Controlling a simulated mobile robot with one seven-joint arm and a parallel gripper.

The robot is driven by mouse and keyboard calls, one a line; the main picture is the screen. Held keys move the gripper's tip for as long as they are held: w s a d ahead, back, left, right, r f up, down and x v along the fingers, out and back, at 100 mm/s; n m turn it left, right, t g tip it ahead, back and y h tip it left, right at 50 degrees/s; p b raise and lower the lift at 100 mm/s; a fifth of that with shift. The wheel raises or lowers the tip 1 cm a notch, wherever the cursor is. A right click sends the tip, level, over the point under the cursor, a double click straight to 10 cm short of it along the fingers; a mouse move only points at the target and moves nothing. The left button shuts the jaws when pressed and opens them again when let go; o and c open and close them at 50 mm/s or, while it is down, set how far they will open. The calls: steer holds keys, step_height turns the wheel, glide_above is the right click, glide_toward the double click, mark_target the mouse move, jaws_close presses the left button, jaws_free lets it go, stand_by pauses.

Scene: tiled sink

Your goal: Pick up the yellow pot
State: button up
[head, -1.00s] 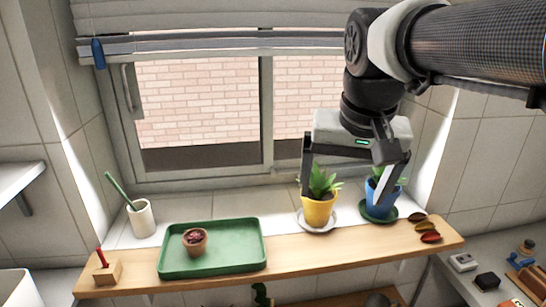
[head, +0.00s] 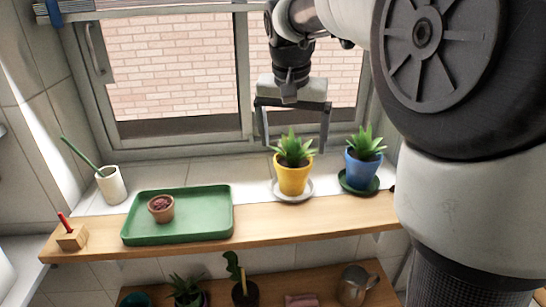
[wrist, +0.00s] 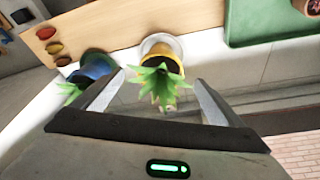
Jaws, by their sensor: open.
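The yellow pot (head: 292,180) holds a spiky green plant and stands upright on a white saucer (head: 311,190) on the wooden shelf. My gripper (head: 295,148) is open above and behind it, with its two fingers spread to either side of the plant in the head view. In the wrist view the yellow pot (wrist: 164,50) and its leaves lie ahead of the fingers, between their lines. My gripper (wrist: 155,95) holds nothing. I cannot tell whether the fingers touch the leaves.
A blue pot (head: 361,169) with a plant stands close on the right on a dark green saucer. A green tray (head: 205,215) with a small terracotta pot (head: 160,208) is on the left. A white cup (head: 111,187) stands at the far left. The window (head: 180,80) is behind.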

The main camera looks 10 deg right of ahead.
glide_above(293, 164)
steer(key=s, duration=0.2)
steer(key=f, duration=0.4)
steer(key=shift+s+a, duration=0.2)
steer(key=shift+a, duration=0.1)
steer(key=shift+w+x, duration=0.25)
steer(key=shift+x, duration=1.05)
steer(key=shift+w+x, duration=0.2)
steer(key=shift+x, duration=1.1)
steer(key=shift+r, duration=0.1)
steer(key=shift+r, duration=0.1)
steer(key=c, duration=1.3)
